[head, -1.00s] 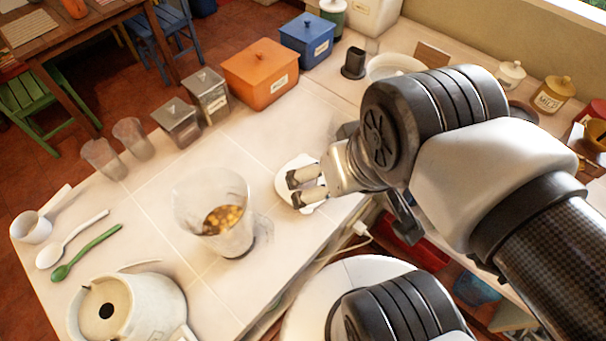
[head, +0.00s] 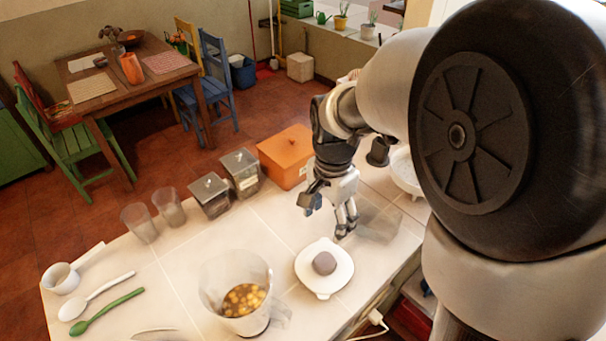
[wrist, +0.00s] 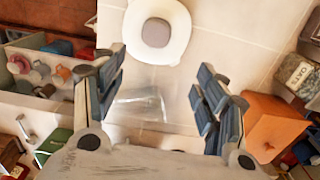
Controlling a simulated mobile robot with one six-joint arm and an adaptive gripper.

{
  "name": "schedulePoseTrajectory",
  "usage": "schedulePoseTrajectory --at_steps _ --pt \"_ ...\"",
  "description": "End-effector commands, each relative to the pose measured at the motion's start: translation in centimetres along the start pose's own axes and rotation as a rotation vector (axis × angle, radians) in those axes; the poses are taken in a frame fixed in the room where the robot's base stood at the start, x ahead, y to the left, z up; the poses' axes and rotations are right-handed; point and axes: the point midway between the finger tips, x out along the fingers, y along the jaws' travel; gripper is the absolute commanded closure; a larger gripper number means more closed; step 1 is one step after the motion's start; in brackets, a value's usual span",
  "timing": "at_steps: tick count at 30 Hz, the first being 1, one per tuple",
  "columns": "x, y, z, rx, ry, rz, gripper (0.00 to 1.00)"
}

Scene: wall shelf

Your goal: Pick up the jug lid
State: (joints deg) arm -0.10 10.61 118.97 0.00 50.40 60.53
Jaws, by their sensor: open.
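The jug lid (head: 324,275) is a white, rounded-square piece with a grey-brown knob on top. It lies flat on the tiled counter just right of the clear jug (head: 237,292), which holds yellowish chunks. My gripper (head: 345,226) is above the counter, behind and slightly right of the lid in the head view, apart from it. In the wrist view the lid (wrist: 157,32) sits at the top middle, beyond the fingertips. My gripper (wrist: 160,88) is open there, with nothing between its fingers except a transparent item on the counter below.
An orange box (head: 286,156), two lidded canisters (head: 240,172) and two clear glasses (head: 139,222) line the counter's back edge. A white spoon (head: 96,295) and a green spoon (head: 107,311) lie at the left. An open drawer (wrist: 38,98) with items shows in the wrist view.

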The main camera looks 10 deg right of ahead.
Motion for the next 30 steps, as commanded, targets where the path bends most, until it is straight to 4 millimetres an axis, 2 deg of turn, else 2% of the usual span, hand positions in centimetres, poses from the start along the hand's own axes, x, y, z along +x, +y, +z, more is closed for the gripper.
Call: schedulePoseTrajectory --at_steps 3,12,16,23,30 --pt "2.8 0.2 0.1 -0.001 -0.002 0.004 0.34" --pt "9.2 0.2 0.1 -0.002 -0.002 0.004 0.34" --pt "10.8 0.2 0.1 -0.002 -0.001 0.003 0.34" --pt "11.9 0.3 0.1 -0.003 0.000 0.000 0.34" --pt "15.3 1.0 0.4 -0.002 -0.002 0.003 0.34"
